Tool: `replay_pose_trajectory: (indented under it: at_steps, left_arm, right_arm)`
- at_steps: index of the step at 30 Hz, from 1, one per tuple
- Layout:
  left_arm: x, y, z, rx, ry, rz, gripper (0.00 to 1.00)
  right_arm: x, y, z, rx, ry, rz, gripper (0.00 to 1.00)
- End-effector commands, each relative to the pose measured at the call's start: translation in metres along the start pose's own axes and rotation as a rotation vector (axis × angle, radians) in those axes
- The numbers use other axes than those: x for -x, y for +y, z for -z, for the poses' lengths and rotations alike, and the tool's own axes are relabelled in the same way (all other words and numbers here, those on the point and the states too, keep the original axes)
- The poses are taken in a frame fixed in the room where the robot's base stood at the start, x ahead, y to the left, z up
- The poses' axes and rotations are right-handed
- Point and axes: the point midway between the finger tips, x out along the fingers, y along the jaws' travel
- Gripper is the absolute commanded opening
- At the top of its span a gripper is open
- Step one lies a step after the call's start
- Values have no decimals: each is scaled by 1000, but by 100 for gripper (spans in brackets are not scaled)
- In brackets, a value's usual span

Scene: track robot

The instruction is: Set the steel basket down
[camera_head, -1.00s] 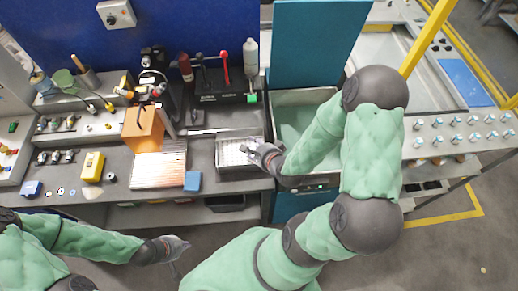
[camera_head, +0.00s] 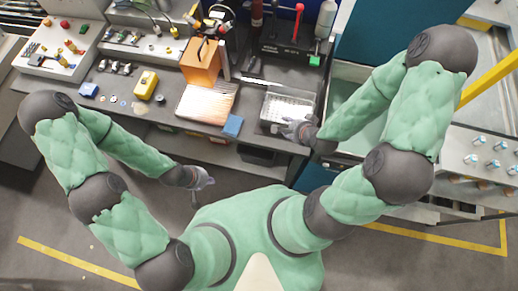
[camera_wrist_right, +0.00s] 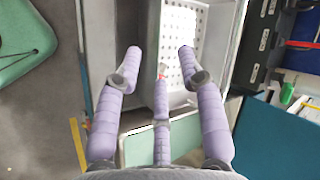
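The steel basket (camera_head: 286,108) is a pale, perforated open tray on the workbench, right of centre in the head view. In the right wrist view its perforated floor (camera_wrist_right: 180,38) and pale walls show beyond the fingers. My right gripper (camera_head: 298,130) is at the basket's near right end. In the wrist view its three lilac fingers (camera_wrist_right: 160,62) are spread sideways over the basket's near part. Whether they pinch its rim cannot be seen. My left gripper (camera_head: 200,182) hangs in front of the bench, away from the basket; its finger opening is too small to judge.
A blue block (camera_head: 233,125), a bright ribbed plate (camera_head: 207,103) and a yellow box (camera_head: 146,85) lie left of the basket. A black rack with a red-handled lever (camera_head: 298,20) stands behind it. A sink-like bin (camera_head: 352,138) is to the right.

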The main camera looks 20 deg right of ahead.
Motion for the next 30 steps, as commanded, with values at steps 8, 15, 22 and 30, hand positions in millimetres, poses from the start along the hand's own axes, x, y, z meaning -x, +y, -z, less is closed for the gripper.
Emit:
replay_pose_trajectory:
  at_steps: [8,15,22,30]
  left_arm:
    - [0,0,0,0,0,0,0]
    - [0,0,0,0,0,0,0]
    - [0,0,0,0,0,0,0]
    - [0,0,0,0,0,0,0]
  right_arm:
    - [-39,33,-53,371,-197,-169,39]
    - [-61,69,-103,688,-399,-271,39]
    - [-70,100,-140,914,-565,-318,39]
    - [-71,110,-151,990,-623,-328,39]
